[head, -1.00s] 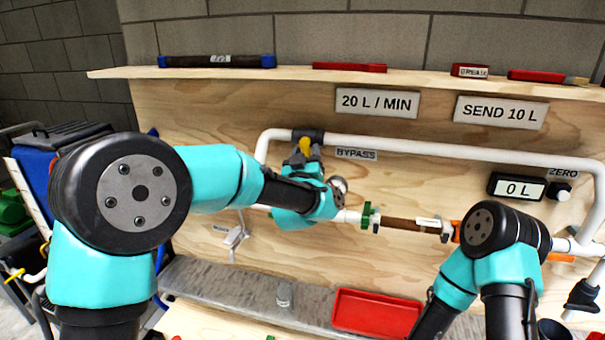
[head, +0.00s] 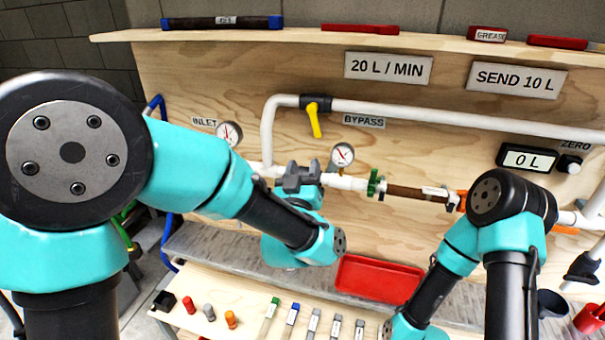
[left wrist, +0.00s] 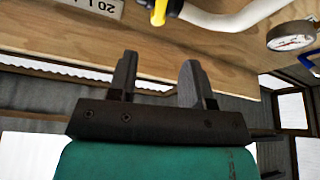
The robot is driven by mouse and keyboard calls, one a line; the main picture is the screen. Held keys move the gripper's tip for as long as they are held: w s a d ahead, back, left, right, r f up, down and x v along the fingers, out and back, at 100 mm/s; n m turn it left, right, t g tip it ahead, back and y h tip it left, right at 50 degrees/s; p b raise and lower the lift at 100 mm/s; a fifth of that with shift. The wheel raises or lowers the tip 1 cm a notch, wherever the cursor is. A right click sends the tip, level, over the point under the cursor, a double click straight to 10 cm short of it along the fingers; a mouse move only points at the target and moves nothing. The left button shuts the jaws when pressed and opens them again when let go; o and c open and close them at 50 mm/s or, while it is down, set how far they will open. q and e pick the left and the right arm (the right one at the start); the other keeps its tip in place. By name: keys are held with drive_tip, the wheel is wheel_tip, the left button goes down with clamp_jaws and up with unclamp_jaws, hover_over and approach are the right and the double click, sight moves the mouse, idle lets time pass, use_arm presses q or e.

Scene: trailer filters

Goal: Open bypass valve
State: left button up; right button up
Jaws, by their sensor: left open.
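The bypass valve has a dark body (head: 317,103) on the white pipe, beside the BYPASS label (head: 364,121). Its yellow handle (head: 315,122) hangs down, slightly tilted, across the line of the horizontal pipe. My left gripper (head: 301,168) is open and empty, below the handle and apart from it, in front of the lower white pipe. In the left wrist view the two fingers (left wrist: 158,70) are spread with nothing between them, and part of the yellow handle (left wrist: 158,12) shows beyond them. My right arm reaches down at the right; its gripper is out of view.
Gauges (head: 342,155) and (head: 229,133) stand close to my left gripper. A brown filter (head: 418,194) sits in the lower line. The display (head: 529,159) reads 0 L. A red tray (head: 378,279) and several small parts lie below on the bench.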

use_arm(q)
drive_tip(key=shift+s+a+f, duration=0.1)
drive_tip(key=shift+s+f, duration=0.15)
drive_tip(key=shift+s, duration=0.35)
drive_tip(key=shift+w, duration=0.1)
drive_tip(key=shift+c, duration=1.4)
drive_tip(key=shift+w+r, duration=0.1)
drive_tip(key=shift+w, duration=0.15)
drive_tip(key=shift+c, duration=0.6)
drive_tip(key=w+n+g+h, duration=0.1)
drive_tip(key=w+h, duration=0.1)
drive_tip(key=h, duration=0.1)
drive_tip(key=w+a+r+n+g+h, duration=0.1)
drive_tip(key=w+h, duration=0.1)
drive_tip(key=h, duration=0.1)
drive_tip(key=w+a+r+h, duration=0.1)
drive_tip(key=w+h, duration=0.1)
drive_tip(key=h, duration=0.1)
drive_tip(key=shift+w+a+n+g, duration=0.1)
drive_tip(key=shift+w+n+g, duration=0.05)
drive_tip(key=shift+n+g, duration=0.25)
clamp_jaws()
drive_tip(key=w+a+f+n+g+h, duration=0.3)
drive_tip(key=a+g, duration=0.3)
drive_tip(key=g, duration=0.3)
drive_tip(key=shift+n+h, duration=0.6)
drive_tip(key=shift+h, duration=0.2)
